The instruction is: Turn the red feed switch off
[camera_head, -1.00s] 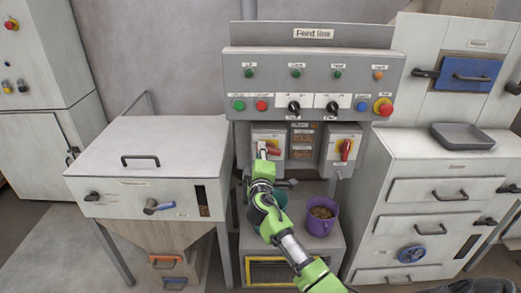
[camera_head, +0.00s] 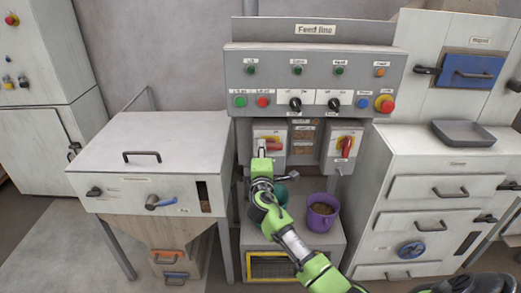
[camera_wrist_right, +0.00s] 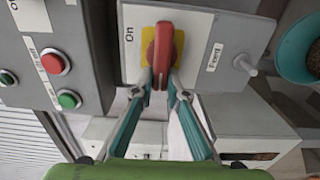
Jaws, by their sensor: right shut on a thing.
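The red feed switch (camera_head: 273,147) is a red handle on a yellow plate, on the left grey box under the "Feed line" panel. In the right wrist view the handle (camera_wrist_right: 163,45) lies between "On" and "Feed" labels, its length across the line joining them. In the head view it looks roughly level. My right gripper (camera_head: 262,148) is at this switch. In the right wrist view its teal fingers (camera_wrist_right: 160,82) are shut on the handle's near end. In the head view the gripper hides part of the handle. My left gripper is not in view.
A second red switch (camera_head: 346,146) is on the box to the right. The control panel (camera_head: 315,75) with buttons and knobs is above. A purple bucket (camera_head: 322,214) and a teal bucket (camera_head: 281,196) stand below. A grey hopper cabinet (camera_head: 150,150) is left, a drawer cabinet (camera_head: 440,165) right.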

